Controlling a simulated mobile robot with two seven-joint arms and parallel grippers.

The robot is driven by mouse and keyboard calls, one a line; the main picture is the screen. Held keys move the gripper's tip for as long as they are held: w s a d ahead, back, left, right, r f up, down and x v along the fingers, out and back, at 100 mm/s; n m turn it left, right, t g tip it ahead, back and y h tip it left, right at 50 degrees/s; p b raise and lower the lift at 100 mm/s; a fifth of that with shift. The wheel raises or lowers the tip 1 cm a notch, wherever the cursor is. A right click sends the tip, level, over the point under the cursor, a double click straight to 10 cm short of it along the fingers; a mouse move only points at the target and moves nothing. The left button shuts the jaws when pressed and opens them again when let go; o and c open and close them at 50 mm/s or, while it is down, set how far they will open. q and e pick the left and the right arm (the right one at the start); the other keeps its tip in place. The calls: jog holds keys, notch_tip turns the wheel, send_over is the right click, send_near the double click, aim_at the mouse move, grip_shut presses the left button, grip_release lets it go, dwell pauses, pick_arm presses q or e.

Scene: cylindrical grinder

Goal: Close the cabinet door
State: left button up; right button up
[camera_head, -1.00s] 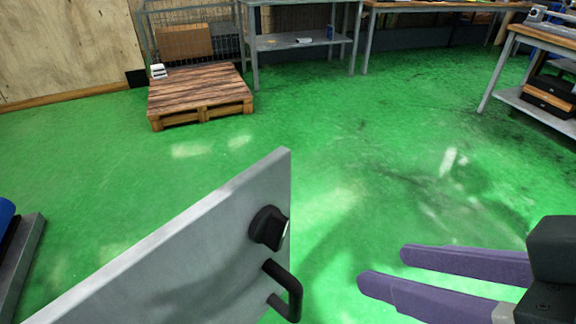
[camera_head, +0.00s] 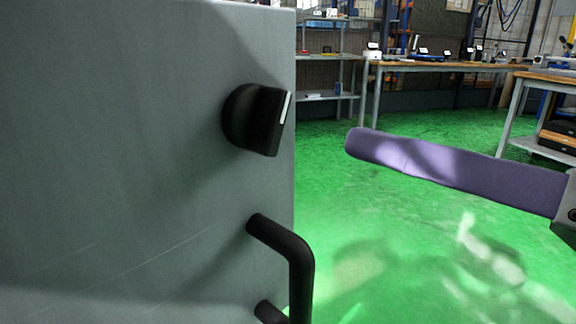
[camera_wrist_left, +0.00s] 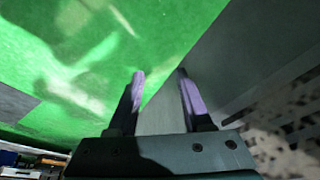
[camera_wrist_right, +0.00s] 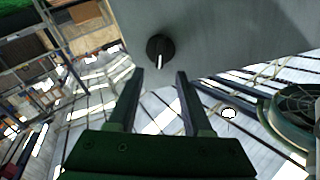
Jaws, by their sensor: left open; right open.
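The grey cabinet door (camera_head: 110,150) fills the left of the head view. It has a black knob (camera_head: 255,118) and a black bar handle (camera_head: 292,262) near its right edge. My right gripper (camera_head: 358,143) is to the right of the knob, apart from the door; one purple finger shows there. In the right wrist view my right gripper (camera_wrist_right: 160,75) is open and empty, with the knob (camera_wrist_right: 160,48) just beyond its fingertips. In the left wrist view my left gripper (camera_wrist_left: 161,78) is open, with a grey surface (camera_wrist_left: 163,118) behind its fingers. The left gripper is outside the head view.
Green floor (camera_head: 400,240) is clear to the right of the door. Workbenches (camera_head: 445,68) and a metal shelf (camera_head: 325,75) stand at the back. Another bench (camera_head: 515,95) stands at the far right.

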aim_at(281, 121)
jog(key=p+x, duration=0.1)
jog(key=x, duration=0.9)
grip_shut()
dwell(0.4)
jog(key=shift+r, duration=0.1)
dwell(0.9)
